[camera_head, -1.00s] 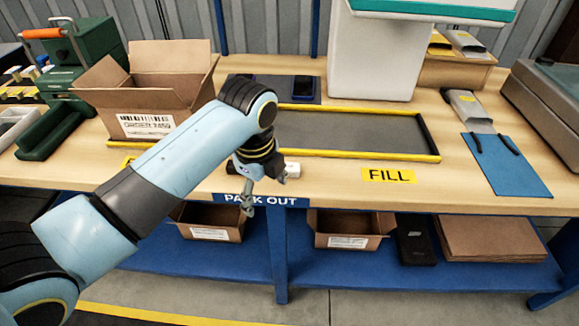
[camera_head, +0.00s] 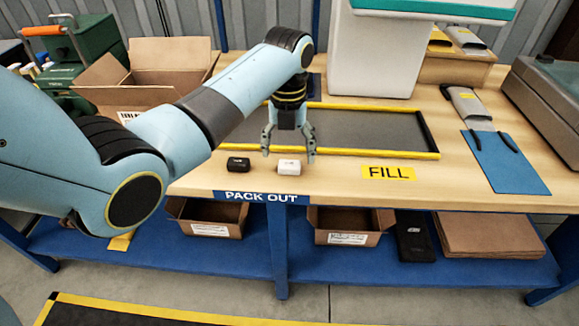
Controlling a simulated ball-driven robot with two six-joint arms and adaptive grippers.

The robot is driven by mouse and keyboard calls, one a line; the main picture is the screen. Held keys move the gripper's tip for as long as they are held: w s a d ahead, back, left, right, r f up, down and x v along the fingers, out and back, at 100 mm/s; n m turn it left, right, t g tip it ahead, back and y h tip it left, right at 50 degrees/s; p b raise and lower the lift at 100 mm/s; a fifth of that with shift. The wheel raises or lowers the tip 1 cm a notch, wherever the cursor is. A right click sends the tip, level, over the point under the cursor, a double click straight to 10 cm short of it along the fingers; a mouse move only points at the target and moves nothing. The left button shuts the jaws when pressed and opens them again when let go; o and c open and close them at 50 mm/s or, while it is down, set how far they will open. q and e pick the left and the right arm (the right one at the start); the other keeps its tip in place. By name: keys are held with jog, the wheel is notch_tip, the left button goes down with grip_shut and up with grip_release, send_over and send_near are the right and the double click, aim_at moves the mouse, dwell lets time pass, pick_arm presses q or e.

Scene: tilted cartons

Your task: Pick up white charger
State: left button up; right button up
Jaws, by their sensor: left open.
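The white charger (camera_head: 289,166) is a small white block lying on the wooden table near its front edge, below the yellow-framed grey mat. My left gripper (camera_head: 288,154) points down over it with its fingers spread, one to each side of the charger in the picture. The gripper is open and empty. I cannot tell exactly how high the fingertips are above the table. A small black block (camera_head: 238,164) lies just left of the charger, close to the left finger. My right gripper is not in view.
An open carton (camera_head: 150,88) stands at the back left, partly behind my arm. The grey mat (camera_head: 375,130) with a yellow rim lies behind the charger. A blue clipboard (camera_head: 505,165) lies farther right.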

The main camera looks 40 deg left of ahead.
aim_at(289, 165)
pick_arm(q)
notch_tip(289, 165, down, 5)
jog(key=shift+w+r, duration=0.15)
jog(key=shift+r, duration=0.05)
jog(key=shift+c, duration=0.3)
jog(key=c, duration=1.2)
jog(key=shift+r, duration=0.15)
